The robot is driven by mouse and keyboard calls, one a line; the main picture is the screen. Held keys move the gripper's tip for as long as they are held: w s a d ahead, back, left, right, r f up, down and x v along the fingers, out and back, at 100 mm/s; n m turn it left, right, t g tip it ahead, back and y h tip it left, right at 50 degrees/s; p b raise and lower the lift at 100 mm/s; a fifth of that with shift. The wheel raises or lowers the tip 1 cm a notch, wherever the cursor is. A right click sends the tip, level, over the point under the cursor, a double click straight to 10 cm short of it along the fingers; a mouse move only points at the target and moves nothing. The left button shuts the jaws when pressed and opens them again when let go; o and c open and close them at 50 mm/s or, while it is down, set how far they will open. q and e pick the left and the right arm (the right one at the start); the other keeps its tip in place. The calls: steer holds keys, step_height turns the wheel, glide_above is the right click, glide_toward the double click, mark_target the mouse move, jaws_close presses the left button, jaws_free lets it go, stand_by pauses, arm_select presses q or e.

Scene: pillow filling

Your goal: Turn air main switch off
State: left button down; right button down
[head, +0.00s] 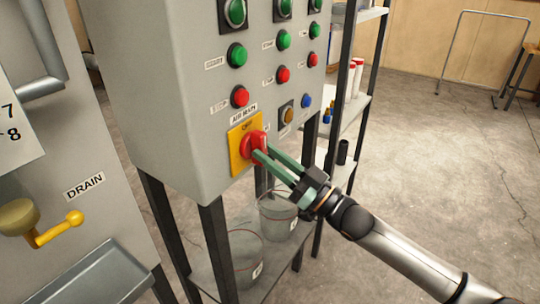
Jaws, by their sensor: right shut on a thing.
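The air main switch (254,141) is a red rotary knob on a yellow plate (236,152), low on the front of a grey control panel (160,95). A label above it reads roughly "AIR MAIN". My right gripper (262,155) comes in from the lower right, and its green fingers are shut on the red knob. The fingers and the small picture size hide the knob's exact angle. My left gripper is not in view.
Green buttons (237,55) and red buttons (240,97) sit above the switch. A yellow drain valve handle (60,228) is at left. Clear buckets (278,215) stand on the shelf below. A shelf rack (345,110) stands behind at right. The concrete floor at right is mostly open.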

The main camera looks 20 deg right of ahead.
steer(key=c, duration=0.7)
jaws_free()
steer(key=v, duration=1.2)
steer(key=shift+s+d, duration=0.15)
